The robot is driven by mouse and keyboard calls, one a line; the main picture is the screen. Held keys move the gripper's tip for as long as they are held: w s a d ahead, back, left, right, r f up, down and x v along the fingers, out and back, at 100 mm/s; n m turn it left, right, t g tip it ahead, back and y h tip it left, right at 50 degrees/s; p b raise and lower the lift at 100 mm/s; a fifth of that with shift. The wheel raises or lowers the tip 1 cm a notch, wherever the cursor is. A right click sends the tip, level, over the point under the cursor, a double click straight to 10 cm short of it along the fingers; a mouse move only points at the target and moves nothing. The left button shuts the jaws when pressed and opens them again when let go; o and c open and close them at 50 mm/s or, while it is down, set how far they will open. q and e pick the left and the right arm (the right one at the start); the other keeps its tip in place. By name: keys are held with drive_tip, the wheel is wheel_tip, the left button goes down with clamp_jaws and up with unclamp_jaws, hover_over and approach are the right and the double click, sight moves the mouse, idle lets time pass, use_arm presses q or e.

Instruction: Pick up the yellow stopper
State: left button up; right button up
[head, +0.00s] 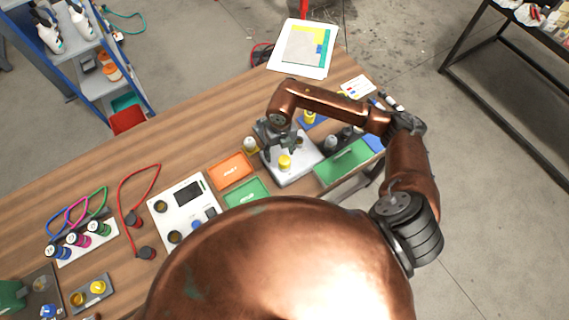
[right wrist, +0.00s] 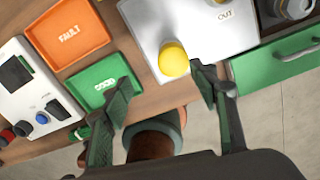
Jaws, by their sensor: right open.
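A yellow stopper (head: 284,162) stands on a light grey plate (head: 303,170) near the table's right end. In the right wrist view the yellow stopper (right wrist: 173,60) sits near the plate's lower edge, just beyond the fingertips. My right gripper (head: 283,140) is beside it in the head view, with the arm reaching over from the right. In the right wrist view my right gripper (right wrist: 163,88) is open and empty, its fingers apart. Other yellow pieces show, one on a blue holder (head: 309,117) and one on a small tray at the left (head: 97,287). My left gripper is out of view.
An orange tray (head: 232,170) and a green tray (head: 246,192) lie left of the plate. A white panel with a dark display (head: 184,212) is farther left. Dark cylinders (head: 338,138) stand behind the green-topped box.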

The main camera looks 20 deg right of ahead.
sight(284, 158)
drive_tip(key=shift+d+f, duration=0.3)
drive_tip(key=shift+f, duration=0.3)
drive_tip(key=shift+d+f, duration=0.25)
drive_tip(key=shift+f, duration=0.3)
drive_tip(key=f, duration=0.1)
drive_tip(key=f+p, duration=0.1)
drive_tip(key=f, duration=0.1)
drive_tip(key=f+p, duration=0.1)
drive_tip(key=f, duration=0.1)
drive_tip(key=shift+d, duration=0.35)
drive_tip(key=shift+w+f, duration=0.1)
drive_tip(key=shift+f, duration=0.15)
drive_tip(key=shift+c, duration=0.3)
drive_tip(key=c, duration=1.3)
